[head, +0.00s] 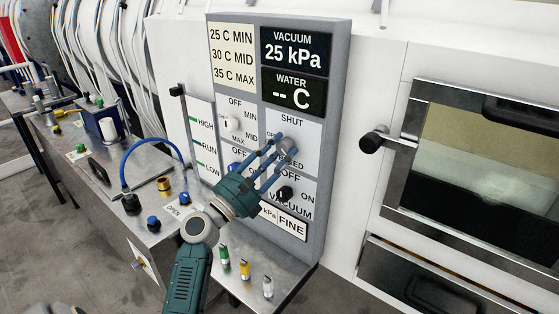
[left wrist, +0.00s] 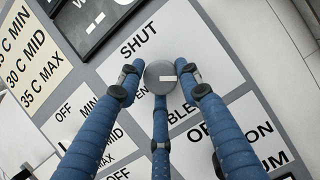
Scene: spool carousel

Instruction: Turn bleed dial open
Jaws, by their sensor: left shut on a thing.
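The bleed dial (head: 287,146) is a round grey knob on the upright control panel, on a white plate marked SHUT above and BLEED below. In the left wrist view the dial (left wrist: 160,77) shows a short white mark lying level in the picture, right of its centre. My left gripper (head: 281,149), with three blue fingers, is shut on the dial. The fingers partly hide the lettering, including OPEN at left. My right gripper is not in view.
The vacuum display (head: 293,53) reads 25 kPa, and the water display (head: 289,89) reads -- C. A white knob (head: 233,124) and black vacuum knob (head: 285,193) are close by. Several coloured valves (head: 244,269) stand below. An oven-like door (head: 480,160) is at right.

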